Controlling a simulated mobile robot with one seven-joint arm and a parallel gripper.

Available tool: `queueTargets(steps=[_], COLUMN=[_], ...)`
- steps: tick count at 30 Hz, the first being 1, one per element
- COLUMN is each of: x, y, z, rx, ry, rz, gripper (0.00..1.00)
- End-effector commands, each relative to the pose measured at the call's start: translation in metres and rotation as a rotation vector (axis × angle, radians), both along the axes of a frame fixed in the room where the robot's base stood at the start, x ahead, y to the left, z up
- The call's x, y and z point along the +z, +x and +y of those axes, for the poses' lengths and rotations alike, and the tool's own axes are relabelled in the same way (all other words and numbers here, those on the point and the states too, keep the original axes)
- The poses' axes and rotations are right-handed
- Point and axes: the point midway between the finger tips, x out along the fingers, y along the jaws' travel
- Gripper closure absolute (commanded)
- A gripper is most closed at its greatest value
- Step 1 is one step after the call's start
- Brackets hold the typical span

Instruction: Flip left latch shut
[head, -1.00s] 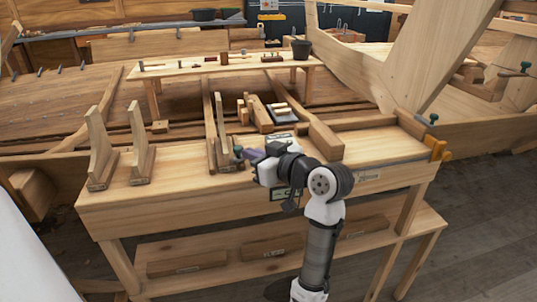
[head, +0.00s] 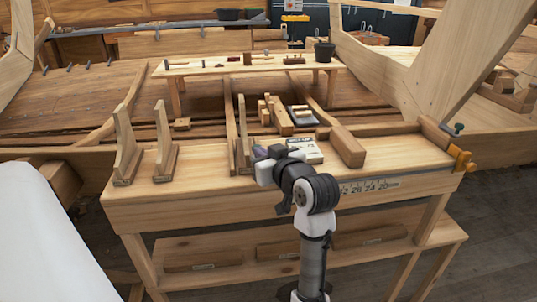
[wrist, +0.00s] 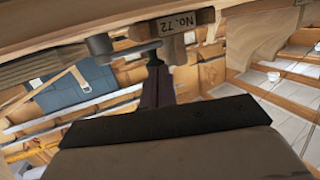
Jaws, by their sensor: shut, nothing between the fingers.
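My gripper (head: 258,152) is at the left-centre of the workbench, beside the foot of an upright wooden bracket (head: 243,140). In the wrist view its narrow purple fingers (wrist: 156,80) are together, with nothing visible between them. Just beyond the tips are a dark green knob (wrist: 154,60) and a grey rod with a thick round end (wrist: 100,44), by a wooden block marked No. 72 (wrist: 186,22). I cannot tell for sure whether this hardware is the left latch, or whether the fingers touch it. In the head view my arm hides most of that spot.
The workbench (head: 210,190) carries two more upright brackets (head: 125,145) at the left, and a white box (head: 303,150) and wooden block (head: 347,147) right of my gripper. A long table (head: 215,68) stands behind.

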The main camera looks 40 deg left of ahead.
Motion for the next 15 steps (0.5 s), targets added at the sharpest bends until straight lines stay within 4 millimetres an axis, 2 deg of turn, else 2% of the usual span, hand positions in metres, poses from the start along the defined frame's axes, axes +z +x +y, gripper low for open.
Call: queueTargets(steps=[5, 15], x=[0.0001, -0.0001], y=[0.0010, 0.0002], z=[0.0064, 0.0060], rx=[0.000, 0.002], ry=[0.000, 0.000], rz=[0.001, 0.001], gripper=[1.00, 1.00])
